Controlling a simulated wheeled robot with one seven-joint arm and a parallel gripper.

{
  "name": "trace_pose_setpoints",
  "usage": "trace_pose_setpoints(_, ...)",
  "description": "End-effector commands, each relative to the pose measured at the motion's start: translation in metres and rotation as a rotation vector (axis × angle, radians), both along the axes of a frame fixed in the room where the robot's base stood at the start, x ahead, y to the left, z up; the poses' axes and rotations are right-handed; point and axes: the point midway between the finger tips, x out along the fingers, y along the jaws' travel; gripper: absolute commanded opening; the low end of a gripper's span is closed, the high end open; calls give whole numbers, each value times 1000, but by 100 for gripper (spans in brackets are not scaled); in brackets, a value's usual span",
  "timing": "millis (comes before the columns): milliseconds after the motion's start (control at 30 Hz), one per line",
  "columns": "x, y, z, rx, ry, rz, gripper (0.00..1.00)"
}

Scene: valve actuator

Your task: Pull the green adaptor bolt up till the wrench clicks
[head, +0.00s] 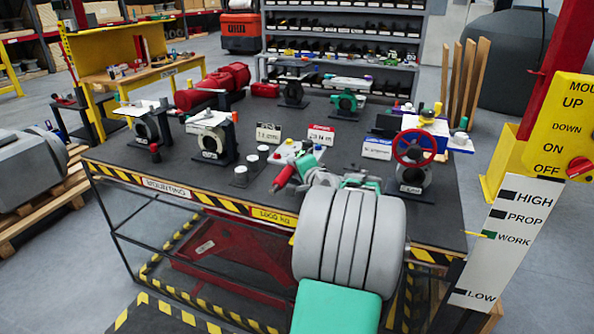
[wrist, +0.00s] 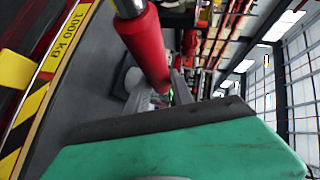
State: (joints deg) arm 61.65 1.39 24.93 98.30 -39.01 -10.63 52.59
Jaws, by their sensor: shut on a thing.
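A red cylindrical handle (wrist: 148,45), apparently the wrench's, runs between the fingers of my gripper (wrist: 160,88) in the wrist view. My gripper is shut on it. In the head view the red handle (head: 284,177) slants above the front part of the table, and my gripper (head: 301,166) is at its upper right end. The wrench's far end is hidden or too small to make out. A tiny green spot shows beyond the fingers in the wrist view, but I cannot tell whether it is the green adaptor bolt. My arm covers part of the bench behind it.
The dark table (head: 130,155) has a striped front edge. A valve with a red handwheel (head: 414,148) stands to the right of my arm. Grey valve actuators (head: 211,139) stand at left. Small white signs (head: 268,134) and white-topped cylinders (head: 240,173) are near my gripper.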

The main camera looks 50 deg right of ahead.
Motion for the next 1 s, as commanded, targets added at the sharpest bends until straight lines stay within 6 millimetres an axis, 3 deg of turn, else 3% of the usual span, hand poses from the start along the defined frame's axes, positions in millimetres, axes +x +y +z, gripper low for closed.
trace_pose_setpoints(33, 1, 0, 10, -9, -7, 2, 0)
trace_pose_setpoints(800, -1, -2, 41, -5, -4, -3, 0)
trace_pose_setpoints(1000, -1, -2, 42, -4, -3, -3, 0)
